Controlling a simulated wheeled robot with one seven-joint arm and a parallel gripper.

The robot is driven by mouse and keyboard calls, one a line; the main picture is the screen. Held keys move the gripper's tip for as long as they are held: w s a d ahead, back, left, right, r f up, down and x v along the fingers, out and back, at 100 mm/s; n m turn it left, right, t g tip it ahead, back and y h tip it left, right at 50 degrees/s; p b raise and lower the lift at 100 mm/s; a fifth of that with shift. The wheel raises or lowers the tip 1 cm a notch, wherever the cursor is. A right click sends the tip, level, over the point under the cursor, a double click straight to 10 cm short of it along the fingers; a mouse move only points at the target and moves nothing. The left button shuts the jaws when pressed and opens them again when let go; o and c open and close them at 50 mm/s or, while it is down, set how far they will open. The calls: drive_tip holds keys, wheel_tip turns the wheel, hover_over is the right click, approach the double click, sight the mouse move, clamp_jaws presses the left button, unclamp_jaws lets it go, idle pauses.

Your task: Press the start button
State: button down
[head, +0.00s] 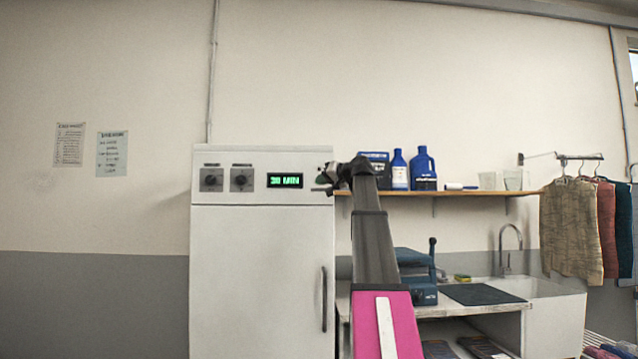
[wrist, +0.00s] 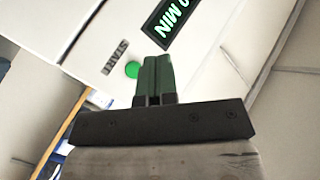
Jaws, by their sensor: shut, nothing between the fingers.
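The start button is a small round green button (wrist: 132,69) under a dark START label (wrist: 115,58) in the wrist view. It sits on the white front of a tall cabinet machine (head: 262,270). The machine's display (head: 285,180) reads "30 MIN" in green. My gripper (wrist: 156,58) is shut and empty, its fingertips close beside the button in the picture. I cannot tell whether they touch the panel. In the head view my gripper (head: 322,186) is at the panel's right end and largely covers the button.
Two dark knobs (head: 211,180) are left of the display. A wooden shelf (head: 470,194) with blue bottles (head: 422,168) is right of the machine. Below it are a blue device (head: 418,280) and a sink (head: 550,290). Garments (head: 572,228) hang at the right.

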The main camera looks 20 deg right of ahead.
drive_tip(key=w+d, duration=0.2)
drive_tip(key=w, duration=0.6)
drive_tip(key=shift+d, duration=0.15)
drive_tip(key=shift+w, duration=0.2)
idle(1.8)
drive_tip(key=shift+w+d, duration=0.1)
drive_tip(key=shift+w, duration=0.15)
drive_tip(key=shift+w+d, duration=0.1)
drive_tip(key=shift+w, duration=0.3)
idle(0.6)
drive_tip(key=shift+s, duration=0.2)
drive_tip(key=shift+s+a, duration=0.2)
drive_tip(key=shift+s, duration=0.4)
idle(0.3)
drive_tip(key=s, duration=0.2)
drive_tip(key=s+a, duration=0.1)
drive_tip(key=s, duration=0.1)
drive_tip(key=shift+s+a, duration=0.2)
drive_tip(key=shift+s, duration=0.2)
